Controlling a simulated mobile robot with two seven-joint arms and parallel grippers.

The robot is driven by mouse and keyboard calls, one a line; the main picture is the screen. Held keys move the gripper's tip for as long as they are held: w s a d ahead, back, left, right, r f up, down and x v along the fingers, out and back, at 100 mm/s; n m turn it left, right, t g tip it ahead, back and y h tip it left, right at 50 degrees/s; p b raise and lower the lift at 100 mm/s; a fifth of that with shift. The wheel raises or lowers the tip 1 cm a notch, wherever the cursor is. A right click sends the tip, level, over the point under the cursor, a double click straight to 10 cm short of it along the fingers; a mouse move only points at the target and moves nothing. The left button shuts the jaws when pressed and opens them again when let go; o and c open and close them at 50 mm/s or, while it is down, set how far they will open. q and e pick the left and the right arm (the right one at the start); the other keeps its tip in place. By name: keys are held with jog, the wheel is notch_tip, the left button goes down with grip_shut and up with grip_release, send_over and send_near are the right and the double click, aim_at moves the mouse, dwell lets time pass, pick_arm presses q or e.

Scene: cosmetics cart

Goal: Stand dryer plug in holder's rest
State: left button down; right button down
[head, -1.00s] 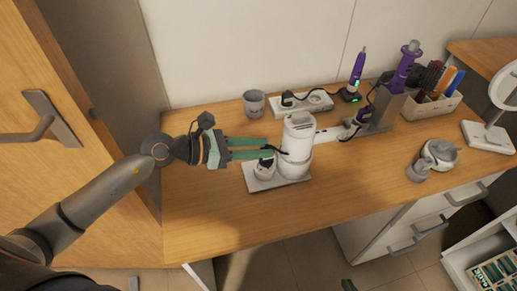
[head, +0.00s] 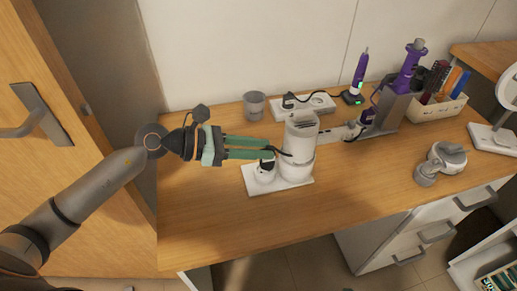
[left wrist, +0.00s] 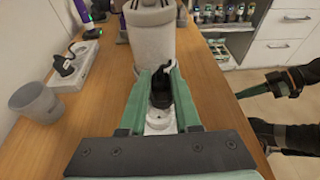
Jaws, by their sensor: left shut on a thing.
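The white holder (head: 295,184) stands on the wooden counter, with a flat base, a tall white cylinder (head: 300,138) and a small round rest (head: 264,175) at its left. My left gripper (head: 270,148) reaches in from the left and is shut on the black dryer plug (left wrist: 160,88). In the left wrist view the plug is between the green fingertips, over or in the white rest (left wrist: 160,122); I cannot tell whether it is seated. A dark cord runs from the plug to the cylinder. My right gripper (left wrist: 266,88) shows partly at the right of the left wrist view.
A grey cup (head: 254,105) and a white power strip (head: 303,106) with a plug stand behind. A purple tool in a grey stand (head: 392,107), a brush box (head: 437,107) and a grey-white device (head: 441,162) are at the right. The counter's front left is clear.

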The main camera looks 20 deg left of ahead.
pick_arm(q)
jog(key=shift+w+a, duration=0.25)
jog(key=shift+a, duration=0.05)
dwell(0.6)
jog(key=shift+f+b, duration=1.45)
jog(key=shift+f, duration=0.35)
dwell(0.4)
jog(key=c, duration=0.5)
grip_release()
jog(key=shift+c, duration=0.2)
jog(key=v, duration=1.2)
jog(key=shift+s+b, duration=0.3)
jog(key=shift+s, duration=0.05)
jog(key=shift+r, duration=0.15)
jog(key=shift+s, duration=0.1)
